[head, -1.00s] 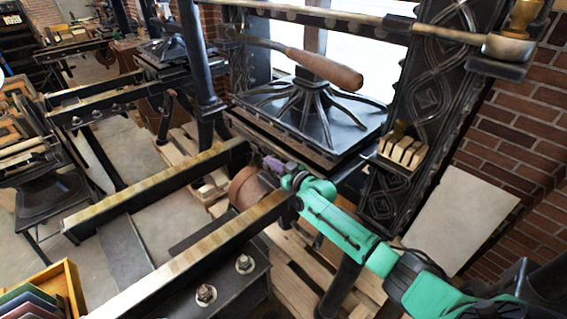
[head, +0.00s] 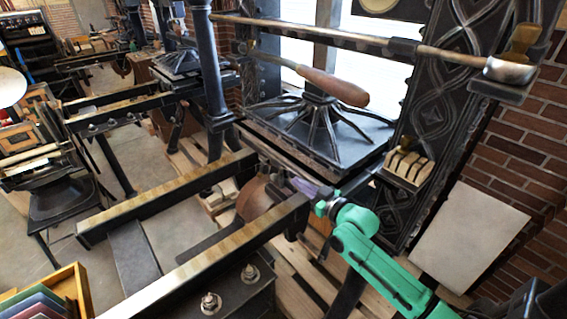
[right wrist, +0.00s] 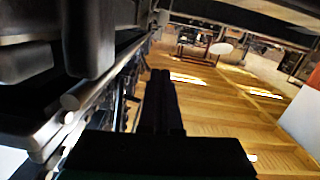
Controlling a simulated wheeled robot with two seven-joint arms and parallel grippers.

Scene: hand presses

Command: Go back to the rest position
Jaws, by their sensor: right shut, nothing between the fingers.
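My right arm is green and reaches in from the lower right in the head view. Its gripper (head: 302,185) is beside the near black rail of the hand press, below the press's platen; its fingertips are hard to make out there. In the right wrist view the two dark fingers (right wrist: 161,88) lie together, shut and empty. The hand press has a wooden-handled lever (head: 338,88) and a ribbed black platen (head: 320,125) above and behind the gripper. My left gripper is not in view.
Two long rails (head: 165,198) reach out to the left of the press. A wooden pallet (head: 300,262) lies under it. A pale board (head: 470,237) leans on the brick wall at right. A box of coloured plates (head: 45,300) stands lower left. More presses stand behind.

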